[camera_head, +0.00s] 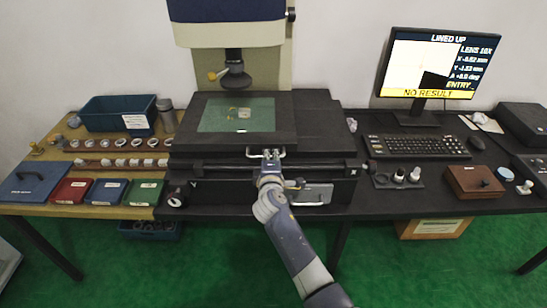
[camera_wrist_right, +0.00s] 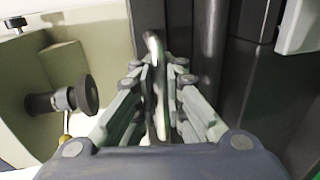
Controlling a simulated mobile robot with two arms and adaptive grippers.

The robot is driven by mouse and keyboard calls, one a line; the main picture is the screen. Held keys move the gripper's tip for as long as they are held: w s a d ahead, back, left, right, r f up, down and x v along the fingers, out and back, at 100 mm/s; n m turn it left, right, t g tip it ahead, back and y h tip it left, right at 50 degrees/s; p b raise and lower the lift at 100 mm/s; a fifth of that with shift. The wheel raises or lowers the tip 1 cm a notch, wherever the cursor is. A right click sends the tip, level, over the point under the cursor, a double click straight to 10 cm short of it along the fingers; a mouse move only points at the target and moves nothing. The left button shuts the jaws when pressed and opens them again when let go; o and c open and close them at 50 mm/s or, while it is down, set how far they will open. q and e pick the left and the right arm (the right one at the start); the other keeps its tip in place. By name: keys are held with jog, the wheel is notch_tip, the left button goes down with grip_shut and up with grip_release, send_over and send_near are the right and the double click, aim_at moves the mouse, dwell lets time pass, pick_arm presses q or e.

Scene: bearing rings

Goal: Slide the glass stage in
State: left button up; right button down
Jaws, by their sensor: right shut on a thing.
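The glass stage (camera_head: 262,115) is a greenish pane in a black frame on the measuring machine, under the lens column (camera_head: 235,72). A small thing (camera_head: 240,112) lies on the glass. A metal bar handle (camera_head: 254,154) sits at the front edge of the stage. My right gripper (camera_head: 268,160) is at this handle and shut on it. In the right wrist view the handle (camera_wrist_right: 155,75) runs between the two fingers of the right gripper (camera_wrist_right: 162,90). My left gripper is not in view.
A monitor (camera_head: 436,65) reads "LINED UP" and "NO RESULT". A keyboard (camera_head: 416,146) and a brown box (camera_head: 474,181) are at right. At left are rows of rings (camera_head: 120,162), a blue bin (camera_head: 117,112) and coloured trays (camera_head: 107,191). A grey handle plate (camera_head: 312,194) is low on the machine front.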

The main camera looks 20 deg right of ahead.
jog(key=shift+s+a+f, duration=0.1)
jog(key=shift+a+f, duration=0.1)
jog(key=c, duration=2)
grip_release()
jog(key=shift+o, duration=0.2)
jog(key=shift+a+r, duration=0.1)
jog(key=shift+r, duration=0.1)
jog(key=v, duration=1.2)
